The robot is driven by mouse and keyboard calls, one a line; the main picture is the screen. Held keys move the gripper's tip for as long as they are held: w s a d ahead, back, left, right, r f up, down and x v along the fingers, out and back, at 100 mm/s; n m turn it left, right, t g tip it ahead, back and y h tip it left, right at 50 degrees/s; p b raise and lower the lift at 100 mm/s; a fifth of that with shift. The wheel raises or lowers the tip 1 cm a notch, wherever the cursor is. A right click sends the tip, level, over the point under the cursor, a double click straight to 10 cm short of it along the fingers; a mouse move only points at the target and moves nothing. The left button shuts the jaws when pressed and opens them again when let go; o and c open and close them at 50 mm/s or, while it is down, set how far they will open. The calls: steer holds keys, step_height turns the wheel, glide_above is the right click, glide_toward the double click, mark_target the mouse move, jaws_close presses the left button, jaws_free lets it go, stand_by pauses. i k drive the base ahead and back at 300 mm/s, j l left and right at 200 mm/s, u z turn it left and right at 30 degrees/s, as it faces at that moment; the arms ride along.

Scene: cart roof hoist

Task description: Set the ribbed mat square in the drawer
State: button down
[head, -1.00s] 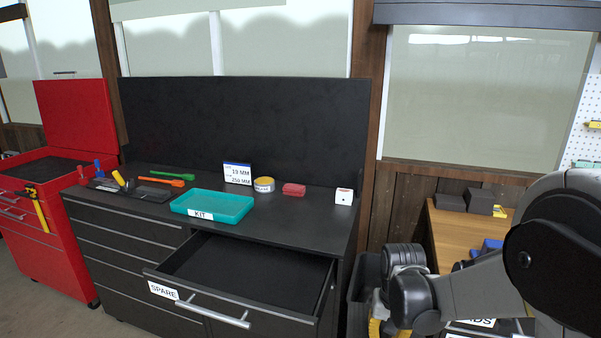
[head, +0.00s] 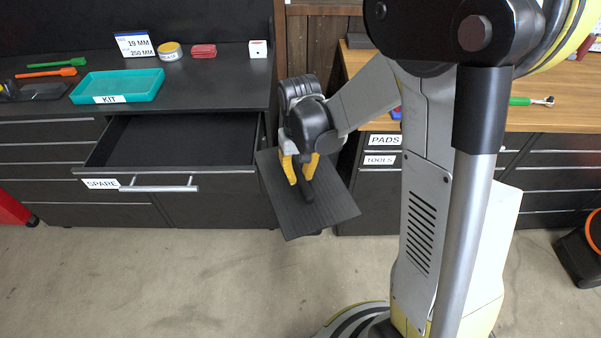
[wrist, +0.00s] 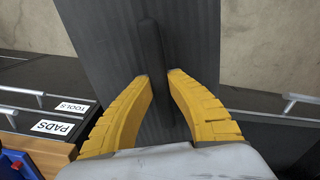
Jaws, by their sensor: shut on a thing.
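The ribbed mat (head: 328,206) is a dark, flat, rectangular sheet with a raised grip bar along its middle. It hangs tilted in the air just right of the drawer's front. My gripper (head: 306,172) has yellow fingers and is shut on the mat's bar. In the wrist view my gripper (wrist: 157,76) has a finger on either side of the bar, with the mat (wrist: 100,30) spreading beyond. The open drawer (head: 180,140), labelled SPARE, looks empty, with a dark floor and a silver handle. The mat's far underside is hidden.
A teal KIT tray (head: 118,86), a size sign (head: 134,44), a tape roll (head: 170,51), a red block (head: 203,51) and a white cube (head: 258,49) stand on the dark worktop. A wooden bench with PADS and TOOLS drawers (head: 384,140) stands to the right. Floor in front is clear.

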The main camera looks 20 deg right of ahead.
mark_target(205, 152)
steer(key=j+u, duration=0.2)
steer(key=j, duration=0.3)
steer(key=i+j+u, duration=0.15)
steer(key=j, duration=0.35)
steer(key=i+j+u, duration=0.2)
steer(key=j, duration=0.3)
steer(key=i+l, duration=1)
steer(key=l, duration=0.2)
